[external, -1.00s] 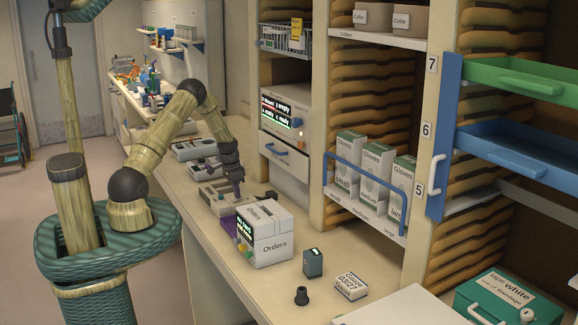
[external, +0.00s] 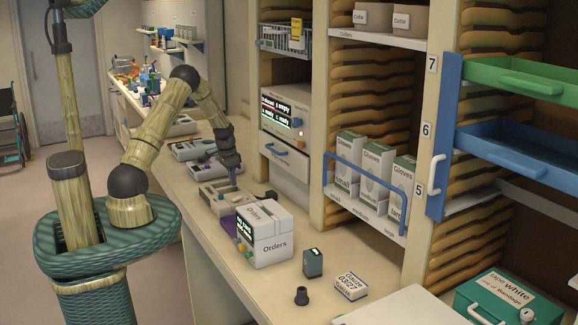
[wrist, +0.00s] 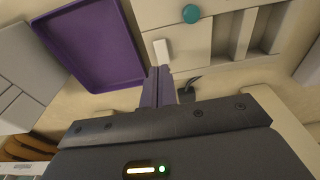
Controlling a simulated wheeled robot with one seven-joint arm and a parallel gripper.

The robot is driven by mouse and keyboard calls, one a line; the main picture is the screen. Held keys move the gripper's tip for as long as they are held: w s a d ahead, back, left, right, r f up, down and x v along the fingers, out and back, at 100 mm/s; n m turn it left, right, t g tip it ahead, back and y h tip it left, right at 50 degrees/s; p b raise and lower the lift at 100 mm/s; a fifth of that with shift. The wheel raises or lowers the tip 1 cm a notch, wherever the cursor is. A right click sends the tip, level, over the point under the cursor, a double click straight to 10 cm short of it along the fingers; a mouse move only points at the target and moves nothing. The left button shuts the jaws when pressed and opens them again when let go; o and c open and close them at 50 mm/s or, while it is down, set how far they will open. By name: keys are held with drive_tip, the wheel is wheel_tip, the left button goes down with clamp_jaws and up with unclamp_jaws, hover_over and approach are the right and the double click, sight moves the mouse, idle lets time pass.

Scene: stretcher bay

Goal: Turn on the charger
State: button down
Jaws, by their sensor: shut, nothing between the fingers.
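The charger appears to be the beige unit with slots (external: 207,195) on the counter. In the wrist view its top (wrist: 222,35) shows a small white switch-like block (wrist: 162,49), a round teal button (wrist: 191,13) and several slots. I cannot tell from these frames whether it is on. My gripper (external: 233,183) is shut and empty, pointing down over the charger's back part. In the wrist view the closed purple fingertips (wrist: 159,73) are just below the white block; I cannot tell whether they touch anything.
A purple tray (wrist: 93,40) lies beside the charger. A dark plug or cable end (wrist: 188,90) is close to the fingers. The Orders box (external: 272,247) stands in front, the cabinet drawer (external: 284,155) behind right. Another beige device (external: 190,148) sits farther back.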

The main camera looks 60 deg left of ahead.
wheel_tip(320, 180, up, 8)
drive_tip(key=b, duration=0.3)
hover_over(240, 196)
drive_tip(key=s, duration=0.4)
drive_tip(key=shift+d, duration=0.25)
drive_tip(key=shift+w+a+f+t+b, duration=0.1)
drive_tip(key=shift+f+t+b, duration=0.2)
drive_tip(key=shift+b, duration=0.75)
drive_tip(key=shift+r, duration=0.4)
drive_tip(key=w+f+p, duration=0.1)
drive_tip(key=f, duration=0.3)
drive_tip(key=w+f+p, duration=0.1)
drive_tip(key=f+p, duration=0.1)
drive_tip(key=f, duration=0.3)
drive_tip(key=w+f+p, duration=0.1)
drive_tip(key=f, duration=0.3)
drive_tip(key=shift+f+p, duration=0.35)
drive_tip(key=shift+f, duration=0.1)
